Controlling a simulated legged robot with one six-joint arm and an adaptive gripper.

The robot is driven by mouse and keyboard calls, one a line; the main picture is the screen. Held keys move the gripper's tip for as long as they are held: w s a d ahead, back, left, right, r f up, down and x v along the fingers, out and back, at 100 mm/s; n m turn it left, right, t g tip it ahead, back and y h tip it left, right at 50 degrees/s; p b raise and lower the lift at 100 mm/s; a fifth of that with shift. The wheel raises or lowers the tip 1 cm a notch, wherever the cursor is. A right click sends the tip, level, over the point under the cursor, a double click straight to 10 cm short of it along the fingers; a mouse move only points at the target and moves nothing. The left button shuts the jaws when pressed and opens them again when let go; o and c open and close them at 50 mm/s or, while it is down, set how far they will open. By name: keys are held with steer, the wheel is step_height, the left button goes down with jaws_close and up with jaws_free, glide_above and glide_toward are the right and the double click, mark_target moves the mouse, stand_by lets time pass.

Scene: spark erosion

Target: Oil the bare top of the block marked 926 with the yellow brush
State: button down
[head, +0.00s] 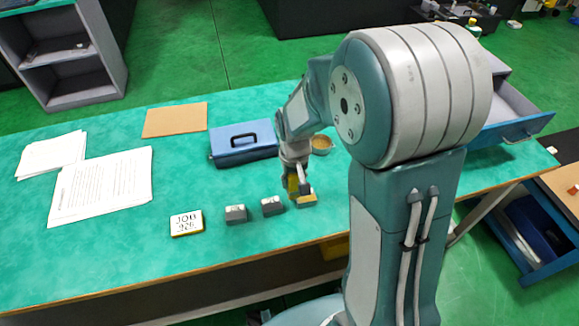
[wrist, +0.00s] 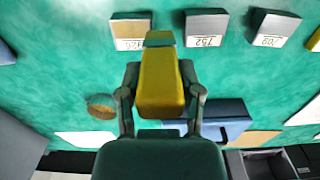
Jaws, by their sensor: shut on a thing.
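My gripper (wrist: 160,95) is shut on the yellow brush (wrist: 160,82), whose dark green end (wrist: 160,38) points away from me. In the wrist view that end overlaps the block marked 926 (wrist: 126,28), whose label is partly covered. I cannot tell whether brush and block touch. This block has a brownish top, unlike the grey tops of its neighbours. In the head view my gripper (head: 296,180) is over the right end of the block row, where the tan-topped block (head: 307,201) partly shows. A card (head: 186,223) reads JOB 926.
A round bowl (head: 321,144) and a blue box (head: 243,143) with a handle are behind. Papers (head: 100,186) and a brown board (head: 175,120) lie left. The green bench is clear between them.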

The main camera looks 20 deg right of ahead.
steer(key=r, duration=0.1)
steer(key=d+r, duration=0.1)
steer(key=r, duration=0.1)
steer(key=shift+a+r, duration=0.2)
steer(key=shift+r, duration=0.55)
steer(key=shift+a+r, duration=0.2)
steer(key=shift+r, duration=0.5)
steer(key=shift+d, duration=0.25)
